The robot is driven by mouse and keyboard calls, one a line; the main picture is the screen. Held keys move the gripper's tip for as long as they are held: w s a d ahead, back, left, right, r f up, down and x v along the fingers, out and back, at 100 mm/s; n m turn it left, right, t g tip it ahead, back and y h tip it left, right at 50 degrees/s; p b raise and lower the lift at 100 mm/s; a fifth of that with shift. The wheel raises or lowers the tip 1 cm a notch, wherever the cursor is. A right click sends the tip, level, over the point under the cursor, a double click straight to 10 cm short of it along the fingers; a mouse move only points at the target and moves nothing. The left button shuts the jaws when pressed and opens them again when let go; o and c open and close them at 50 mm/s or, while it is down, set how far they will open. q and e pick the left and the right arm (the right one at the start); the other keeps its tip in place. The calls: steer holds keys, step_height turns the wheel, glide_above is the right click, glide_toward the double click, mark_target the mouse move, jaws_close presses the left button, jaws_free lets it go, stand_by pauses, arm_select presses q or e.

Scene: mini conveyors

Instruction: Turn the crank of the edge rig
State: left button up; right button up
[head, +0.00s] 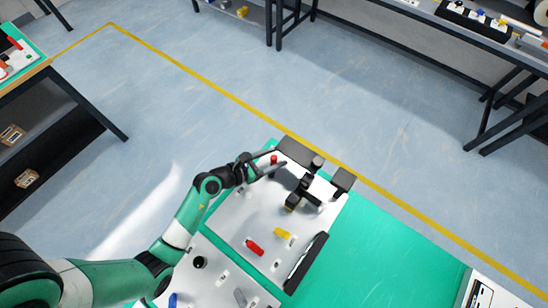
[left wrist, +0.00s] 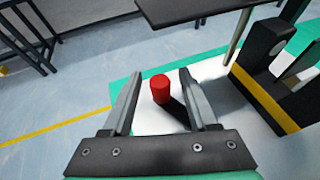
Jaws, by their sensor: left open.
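The edge rig (head: 298,151) stands at the far end of a white board, with dark blocks and a dark flat plate. A short red cylinder (head: 274,160), which looks like the crank's knob, is by its left side. My left gripper (head: 277,160) is open, with one finger on each side of the red cylinder. In the left wrist view the red cylinder (left wrist: 160,89) stands between the fingers (left wrist: 159,76), with gaps on both sides. The crank arm under the knob cannot be made out. My right gripper is not in view.
The white board (head: 232,228) lies on a green bench top (head: 375,245) and carries a red piece (head: 254,248), a yellow piece (head: 283,233) and a black bar (head: 306,262). In the left wrist view, a black post with a yellow stripe (left wrist: 265,92) stands right of the gripper.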

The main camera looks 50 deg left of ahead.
arm_select(q)
jaws_close()
steer(key=shift+w+m+h, duration=0.1)
steer(key=shift+m+h, duration=0.2)
steer(key=shift+h, duration=0.1)
